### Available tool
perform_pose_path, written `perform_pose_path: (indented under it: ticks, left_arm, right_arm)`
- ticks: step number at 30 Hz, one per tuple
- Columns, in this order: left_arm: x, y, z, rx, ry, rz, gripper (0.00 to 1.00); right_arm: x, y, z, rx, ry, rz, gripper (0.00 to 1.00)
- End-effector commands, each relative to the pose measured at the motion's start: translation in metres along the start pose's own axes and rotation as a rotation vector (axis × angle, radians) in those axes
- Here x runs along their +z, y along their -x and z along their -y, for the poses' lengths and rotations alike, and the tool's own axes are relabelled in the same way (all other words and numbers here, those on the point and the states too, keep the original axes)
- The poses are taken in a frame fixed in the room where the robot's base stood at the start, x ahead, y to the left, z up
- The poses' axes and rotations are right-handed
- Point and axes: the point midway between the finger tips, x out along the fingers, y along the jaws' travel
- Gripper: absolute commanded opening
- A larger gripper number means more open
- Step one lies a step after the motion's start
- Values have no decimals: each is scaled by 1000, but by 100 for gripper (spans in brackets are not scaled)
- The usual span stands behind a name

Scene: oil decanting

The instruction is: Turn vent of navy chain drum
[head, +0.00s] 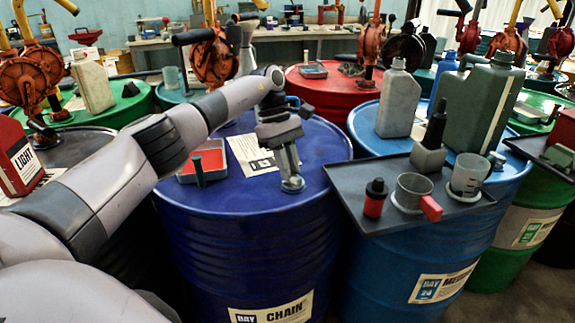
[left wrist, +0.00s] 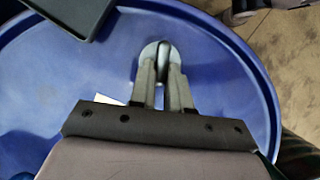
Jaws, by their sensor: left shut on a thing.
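The navy chain drum (head: 250,240) stands in the middle of the head view, with a "CHAIN" label (head: 272,311) on its front. My left gripper (head: 290,178) reaches down onto the drum's lid. In the left wrist view my left gripper (left wrist: 163,80) has its two fingers close together on the vent (left wrist: 158,48), a small round grey fitting near the lid's edge. The vent (head: 293,184) also shows under the fingertips in the head view. The fingers hide part of it. My right gripper does not show.
A red tray (head: 211,160) and a paper sheet (head: 247,152) lie on the navy lid. To the right, a dark tray (head: 352,190) on a blue drum (head: 390,265) holds cups and a black-and-red bottle. A red drum (head: 330,93) stands behind, and pumps crowd the back.

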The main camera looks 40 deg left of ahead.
Motion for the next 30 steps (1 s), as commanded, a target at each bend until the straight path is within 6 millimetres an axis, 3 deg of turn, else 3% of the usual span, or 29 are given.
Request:
perform_pose_path:
  ticks: [9,24,25,26,27,30]
  left_arm:
    - [0,1,-2,-37,-95,-2,0]
    - [0,1,-2,-43,-111,-4,0]
    - [0,1,-2,-43,-110,-4,27]
    - [0,1,-2,-43,-110,-4,36]
    - [0,1,-2,-43,-110,-4,43]
    - [0,1,-2,-43,-109,-3,43]
  right_arm:
    - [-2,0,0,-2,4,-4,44]
    - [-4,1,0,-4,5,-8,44]
    - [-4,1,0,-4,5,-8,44]
    - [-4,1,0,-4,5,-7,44]
    - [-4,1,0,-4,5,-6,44]
    - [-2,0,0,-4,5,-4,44]
